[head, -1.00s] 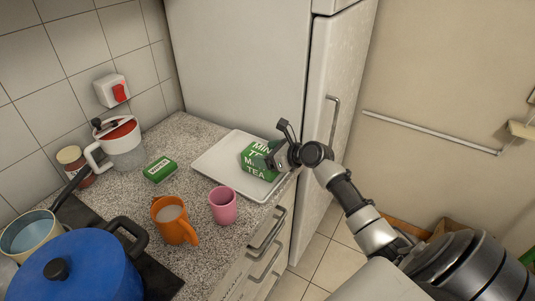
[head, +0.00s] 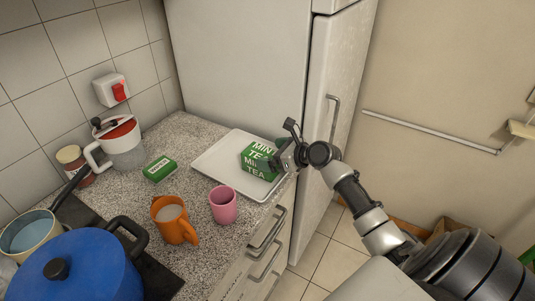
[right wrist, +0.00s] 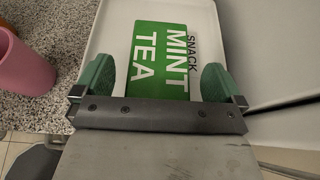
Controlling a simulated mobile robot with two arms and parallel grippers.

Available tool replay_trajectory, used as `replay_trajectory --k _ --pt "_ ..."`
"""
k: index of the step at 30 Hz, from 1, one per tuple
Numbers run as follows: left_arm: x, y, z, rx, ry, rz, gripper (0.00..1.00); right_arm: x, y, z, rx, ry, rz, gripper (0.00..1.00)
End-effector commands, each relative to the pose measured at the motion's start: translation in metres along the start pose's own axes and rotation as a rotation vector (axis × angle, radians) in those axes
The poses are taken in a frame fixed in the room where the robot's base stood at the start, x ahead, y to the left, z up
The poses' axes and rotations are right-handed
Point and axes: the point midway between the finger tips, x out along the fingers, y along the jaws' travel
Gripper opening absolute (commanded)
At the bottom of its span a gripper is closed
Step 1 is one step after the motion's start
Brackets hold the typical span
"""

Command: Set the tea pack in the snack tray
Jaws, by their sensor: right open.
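The green mint tea pack (head: 258,161) lies in the white snack tray (head: 219,158), toward the tray's right side. In the right wrist view the pack (right wrist: 160,58) rests on the tray floor (right wrist: 113,38), its white lettering facing up. My right gripper (head: 281,156) is at the tray's right edge, close beside the pack. In the right wrist view its two green-padded fingers (right wrist: 157,80) are spread apart, with the pack's near end between and just beyond them. They do not grip it. My left gripper is not in view.
A pink cup (head: 223,206) and an orange mug (head: 174,221) stand in front of the tray. A small green box (head: 160,169) lies left of it. The fridge (head: 240,65) stands right behind the tray. A blue pot (head: 75,268) is at front left.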

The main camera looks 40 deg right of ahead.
Motion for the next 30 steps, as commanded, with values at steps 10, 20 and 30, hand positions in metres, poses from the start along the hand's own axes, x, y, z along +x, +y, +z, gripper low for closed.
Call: replay_trajectory --k 10,20,30 --pt "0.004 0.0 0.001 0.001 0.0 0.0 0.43 -0.073 0.001 -0.001 -0.002 0.002 0.0 1.0" --pt "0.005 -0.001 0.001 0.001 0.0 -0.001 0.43 -0.099 0.001 0.0 -0.001 0.0 0.001 1.0" --pt "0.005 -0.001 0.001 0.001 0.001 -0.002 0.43 -0.071 -0.01 -0.086 -0.188 0.144 -0.066 1.0"
